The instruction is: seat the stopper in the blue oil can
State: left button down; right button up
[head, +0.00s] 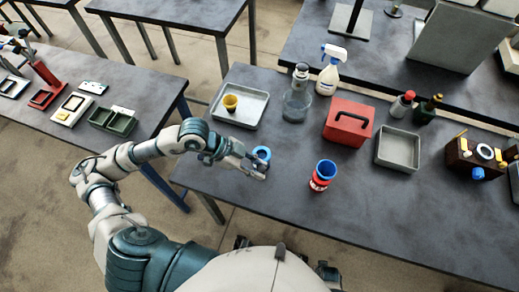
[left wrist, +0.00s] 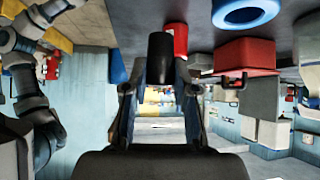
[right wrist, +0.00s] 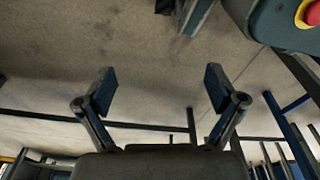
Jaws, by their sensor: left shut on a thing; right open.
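My left gripper (head: 262,172) is shut on a dark cylindrical stopper (left wrist: 160,60), which stands out between its fingers in the left wrist view. The gripper is above the near left part of the table. A blue ring-shaped thing (head: 262,153) is just behind it, and also shows in the left wrist view (left wrist: 246,12). A red container with a blue open top (head: 326,169) stands upright to the right, apart from the gripper. I cannot tell which blue thing is the oil can. My right gripper (right wrist: 160,85) is open and empty, with floor behind it.
Behind are a metal tray (head: 252,118) with a yellow cup (head: 230,102), a glass vessel (head: 296,106), a spray bottle (head: 330,75) and a red toolbox (head: 348,123). An empty grey tray (head: 398,149) stands right. The table's front right is clear.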

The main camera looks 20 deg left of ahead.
pick_arm(q)
send_over(258, 151)
jog(key=shift+s+f, duration=0.4)
jog(key=shift+w+f, duration=0.1)
jog(key=shift+f, duration=0.15)
jog(key=shift+d+f+b, duration=0.2)
jog(key=shift+f+b, duration=0.2)
jog(key=shift+f, duration=1.1)
pick_arm(e)
jog(key=shift+w+a+r, duration=0.2)
jog(key=shift+w+r, duration=0.45)
jog(key=shift+r, duration=0.35)
pick_arm(q)
jog(key=shift+f, duration=0.3)
pick_arm(e)
jog(key=shift+f, duration=0.1)
